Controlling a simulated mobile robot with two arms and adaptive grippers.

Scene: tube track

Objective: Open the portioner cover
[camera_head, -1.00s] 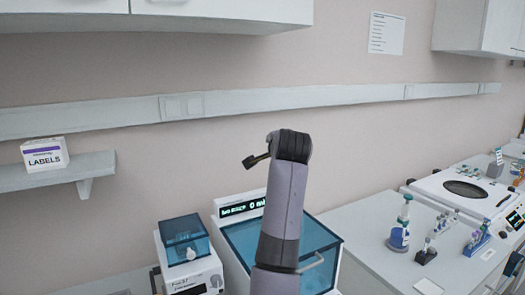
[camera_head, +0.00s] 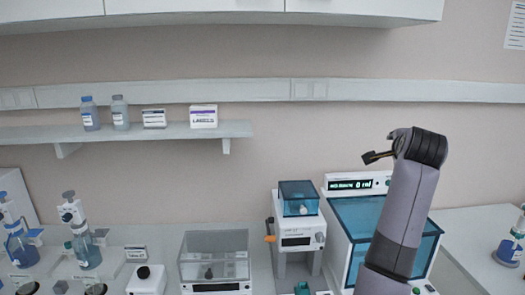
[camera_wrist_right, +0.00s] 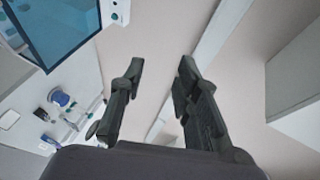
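A white machine with a lit "0 ml" display (camera_head: 362,184) stands on the bench, right of centre in the head view. I take it to be the portioner. Its blue see-through cover (camera_head: 356,215) looks closed, and my right arm hides part of it. The blue cover also shows at the upper left of the right wrist view (camera_wrist_right: 62,28). My right gripper (camera_wrist_right: 160,72) is open and empty in the wrist view, with its fingers apart. It is raised above the bench and clear of the cover. My left gripper is not in view.
A smaller white device with a blue lid (camera_head: 298,192) stands left of the machine. A clear-lidded box (camera_head: 214,246) and several bottles stand further left. A shelf (camera_head: 150,133) holds bottles and a labels box (camera_head: 203,116). Upper cabinets (camera_head: 200,12) hang above.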

